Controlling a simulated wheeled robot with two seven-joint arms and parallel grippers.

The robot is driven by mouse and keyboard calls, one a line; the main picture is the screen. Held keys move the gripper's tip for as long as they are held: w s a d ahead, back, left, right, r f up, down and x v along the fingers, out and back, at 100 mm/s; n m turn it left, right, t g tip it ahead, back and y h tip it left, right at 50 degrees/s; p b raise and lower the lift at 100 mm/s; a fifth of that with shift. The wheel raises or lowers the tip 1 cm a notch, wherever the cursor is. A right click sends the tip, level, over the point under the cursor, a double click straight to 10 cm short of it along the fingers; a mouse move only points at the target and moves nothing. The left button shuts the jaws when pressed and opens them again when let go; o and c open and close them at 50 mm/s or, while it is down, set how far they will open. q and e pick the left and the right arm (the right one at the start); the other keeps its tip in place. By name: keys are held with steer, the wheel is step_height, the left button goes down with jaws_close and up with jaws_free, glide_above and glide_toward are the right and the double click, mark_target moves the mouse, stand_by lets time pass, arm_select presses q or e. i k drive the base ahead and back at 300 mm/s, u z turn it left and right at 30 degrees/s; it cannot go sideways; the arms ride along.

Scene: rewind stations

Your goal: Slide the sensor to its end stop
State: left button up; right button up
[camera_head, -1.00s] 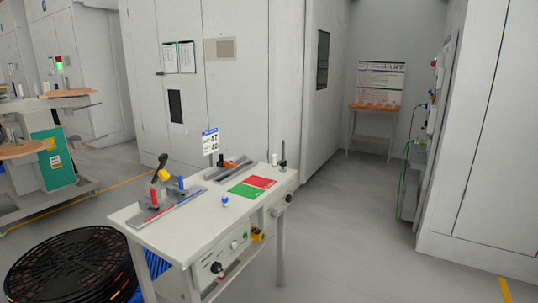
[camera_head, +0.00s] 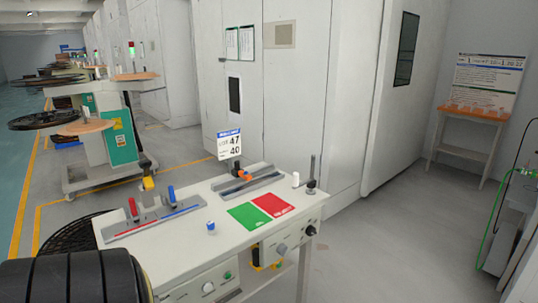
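The white bench (camera_head: 180,262) stands in front of me. At its left is a grey rail fixture (camera_head: 155,222) with a red post (camera_head: 132,207), a blue post (camera_head: 171,194) and a yellow-tipped part (camera_head: 148,183). Behind it is a second grey rail (camera_head: 250,184) with a small orange part (camera_head: 244,175) on it. I cannot tell for certain which part is the sensor, or where its end stop is. A blue-topped knob (camera_head: 211,227) stands on the bench front. Neither of my grippers is in view.
A green and red mat (camera_head: 249,217) lies on the bench. A label sign (camera_head: 229,145) stands behind. A black ribbed shape covers the lower left corner. Machines with reels (camera_head: 120,135) stand at far left. The floor (camera_head: 385,250) right of the bench is clear.

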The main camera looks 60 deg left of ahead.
mark_target(237, 173)
steer(key=i, duration=1.85)
steer(key=u, duration=3.5)
